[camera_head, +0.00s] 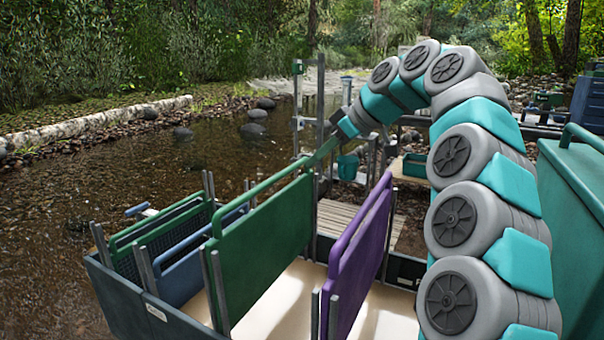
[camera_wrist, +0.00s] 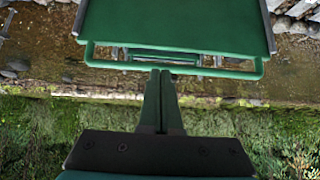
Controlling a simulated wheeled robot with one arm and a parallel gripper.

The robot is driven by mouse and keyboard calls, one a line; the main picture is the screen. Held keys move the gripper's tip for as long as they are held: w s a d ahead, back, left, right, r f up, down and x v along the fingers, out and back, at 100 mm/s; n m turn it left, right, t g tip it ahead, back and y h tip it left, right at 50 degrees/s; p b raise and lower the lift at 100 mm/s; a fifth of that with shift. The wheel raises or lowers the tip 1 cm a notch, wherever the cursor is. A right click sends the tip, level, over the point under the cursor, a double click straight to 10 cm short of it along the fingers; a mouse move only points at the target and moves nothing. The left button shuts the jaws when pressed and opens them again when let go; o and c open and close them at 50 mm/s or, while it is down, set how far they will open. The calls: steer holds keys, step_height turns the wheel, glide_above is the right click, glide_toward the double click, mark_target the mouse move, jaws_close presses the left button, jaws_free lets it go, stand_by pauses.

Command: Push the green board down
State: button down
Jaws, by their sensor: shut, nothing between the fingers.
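The large green board (camera_head: 262,250) stands upright between grey posts in the dark blue box, with a green rail along its top edge. In the wrist view the green board (camera_wrist: 178,25) fills the upper middle, its rail (camera_wrist: 215,71) below it. My gripper (camera_head: 322,152) is shut and empty at the far end of the board's top rail. In the wrist view my gripper's fingertips (camera_wrist: 160,73) reach the rail near its middle. I cannot tell whether they touch it. My fingers hide a small part of the rail there.
A purple board (camera_head: 360,255) stands to the right of the green one; a blue board (camera_head: 183,275) and a green-framed mesh panel (camera_head: 155,240) stand to the left. The box (camera_head: 150,315) sits beside the creek. A teal bucket (camera_head: 347,166) hangs behind. A green bin (camera_head: 575,220) is at right.

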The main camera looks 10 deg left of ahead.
steer(key=w+x, duration=0.1)
steer(key=x, duration=0.9)
steer(key=shift+d, duration=0.15)
steer(key=shift+s, duration=0.1)
